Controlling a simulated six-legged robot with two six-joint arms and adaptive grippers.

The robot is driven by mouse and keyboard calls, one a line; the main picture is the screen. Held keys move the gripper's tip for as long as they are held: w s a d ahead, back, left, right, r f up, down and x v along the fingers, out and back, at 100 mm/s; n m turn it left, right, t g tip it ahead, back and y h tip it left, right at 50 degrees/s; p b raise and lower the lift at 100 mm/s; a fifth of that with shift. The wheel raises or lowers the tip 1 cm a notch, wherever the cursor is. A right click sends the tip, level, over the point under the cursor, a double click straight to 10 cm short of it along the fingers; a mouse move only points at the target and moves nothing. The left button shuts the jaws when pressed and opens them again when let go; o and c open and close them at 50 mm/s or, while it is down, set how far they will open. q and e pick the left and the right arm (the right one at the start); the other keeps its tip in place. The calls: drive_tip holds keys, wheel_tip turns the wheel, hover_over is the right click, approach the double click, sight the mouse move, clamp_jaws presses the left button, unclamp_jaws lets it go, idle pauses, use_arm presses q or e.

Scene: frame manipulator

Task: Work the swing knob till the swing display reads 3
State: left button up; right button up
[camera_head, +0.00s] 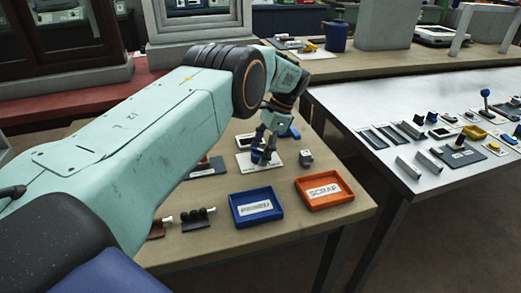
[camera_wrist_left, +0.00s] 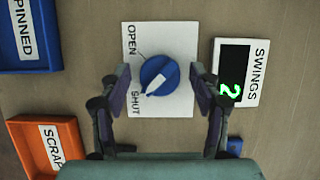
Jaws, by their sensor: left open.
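The swing knob (camera_wrist_left: 159,75) is a round blue dial on a white plate (camera_wrist_left: 160,33) marked OPEN and SHUT. Its white pointer is aimed toward the lower left in the left wrist view, near SHUT. The swing display (camera_wrist_left: 233,72), a dark screen on a white SWINGS plate, shows a green 2, turned sideways. My left gripper (camera_wrist_left: 160,82) is open, its two fingers on either side of the knob, with a gap showing. In the head view the left gripper (camera_head: 264,152) reaches down over the plate (camera_head: 250,165) and partly hides the knob.
A blue PINNED tray (camera_head: 256,207) and an orange SCRAP tray (camera_head: 325,189) stand near the table's front edge. A small grey block (camera_head: 306,158) sits right of the plate. A metal table (camera_head: 400,110) with several small items stands at right.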

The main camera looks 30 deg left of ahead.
use_arm(q)
drive_tip(key=v, duration=0.6)
drive_tip(key=shift+w+d+r, duration=0.1)
drive_tip(key=shift+w+r, duration=0.1)
drive_tip(key=shift+r, duration=0.1)
drive_tip(key=shift+d+r, duration=0.2)
drive_tip(key=shift+r, duration=0.25)
idle(0.4)
